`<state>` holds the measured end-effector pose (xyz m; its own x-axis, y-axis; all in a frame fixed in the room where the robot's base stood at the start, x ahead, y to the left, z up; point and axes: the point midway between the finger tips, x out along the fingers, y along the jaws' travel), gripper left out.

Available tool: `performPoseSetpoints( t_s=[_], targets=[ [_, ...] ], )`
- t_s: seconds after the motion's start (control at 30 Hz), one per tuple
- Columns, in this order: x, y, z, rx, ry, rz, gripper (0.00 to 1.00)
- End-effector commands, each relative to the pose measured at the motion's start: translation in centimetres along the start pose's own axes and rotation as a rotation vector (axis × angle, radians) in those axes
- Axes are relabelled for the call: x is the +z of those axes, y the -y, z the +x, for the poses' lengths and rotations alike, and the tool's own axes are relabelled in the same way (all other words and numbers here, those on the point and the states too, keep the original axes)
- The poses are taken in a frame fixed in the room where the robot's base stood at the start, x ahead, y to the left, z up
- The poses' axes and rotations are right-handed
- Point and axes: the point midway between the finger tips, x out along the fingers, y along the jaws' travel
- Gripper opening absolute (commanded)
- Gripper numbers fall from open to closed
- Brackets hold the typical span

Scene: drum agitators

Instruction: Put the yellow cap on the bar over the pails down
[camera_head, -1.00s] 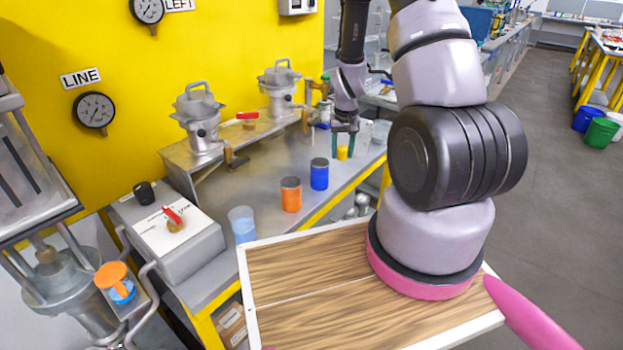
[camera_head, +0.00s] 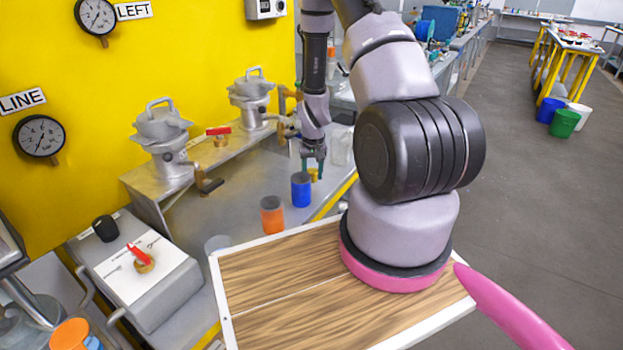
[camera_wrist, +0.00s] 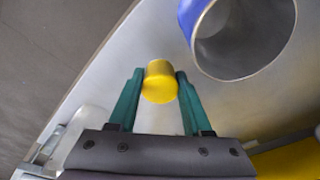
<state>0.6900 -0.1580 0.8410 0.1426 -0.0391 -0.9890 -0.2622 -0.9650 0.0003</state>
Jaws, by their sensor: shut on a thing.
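The yellow cap (camera_wrist: 160,82) is held between the green fingers of my gripper (camera_wrist: 160,75) in the wrist view. In the head view the cap (camera_head: 313,175) shows small below my gripper (camera_head: 312,160), just right of and beyond the blue cup on the bench. Whether it touches the bench top is hard to tell. Blue, green and white pails stand on the floor at the far right: the blue pail (camera_head: 548,110), the green pail (camera_head: 563,123) and the white pail (camera_head: 580,115). A yellow-legged table (camera_head: 600,55) stands beside them. I cannot make out a bar clearly.
The blue cup (camera_head: 301,190) stands close to my gripper; its open mouth fills the upper right of the wrist view (camera_wrist: 238,40). An orange cup (camera_head: 271,215) stands nearer. Metal vessels (camera_head: 162,135) line the yellow wall. The floor (camera_head: 510,210) at right is clear.

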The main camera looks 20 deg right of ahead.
Motion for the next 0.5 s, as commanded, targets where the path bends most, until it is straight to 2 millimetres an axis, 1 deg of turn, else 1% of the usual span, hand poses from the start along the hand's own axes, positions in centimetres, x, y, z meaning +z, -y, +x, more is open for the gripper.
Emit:
performPoseSetpoints(
  t_s=[0.03,0.13,0.5],
  targets=[
    [0.2,0.0,0.8,0.0,0.003,0.0,0.0],
    [0.2,0.1,1.6,-0.001,0.0,0.0,0.0],
    [0.3,0.0,1.9,0.0,0.0,0.0,0.0]
  ],
)
